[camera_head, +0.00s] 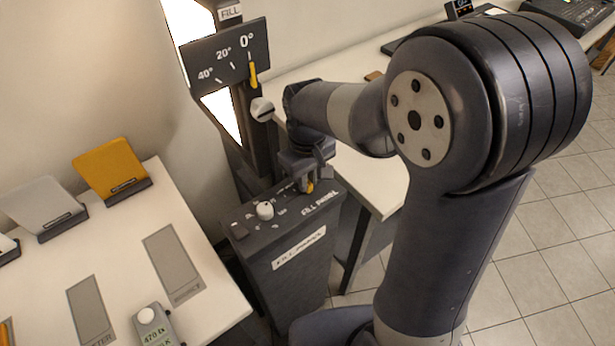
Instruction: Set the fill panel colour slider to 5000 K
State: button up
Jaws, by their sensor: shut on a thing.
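The fill panel control box (301,283) is dark grey and stands in the middle, with a white label on its front. Its top carries a white knob (265,210) and small markings, too small to read. A yellow slider cap (309,187) shows at the right part of the top, directly under my gripper (308,179). My gripper points down and is shut on the slider cap. My fingers and wrist hide most of the slider's track and scale, so its setting cannot be read.
A tilt scale (225,55) with a yellow pointer stands behind the box, beside a white knob (262,109). A left table (215,290) holds coloured panels and a light meter (153,325). A white table (375,185) stands behind my arm. Tiled floor lies at right.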

grip_shut()
jog(key=shift+w+d, duration=0.75)
jog(key=shift+d, duration=0.35)
jog(key=o, duration=0.7)
grip_release()
notch_tip(320, 180, up, 11)
jog(key=shift+f, duration=0.1)
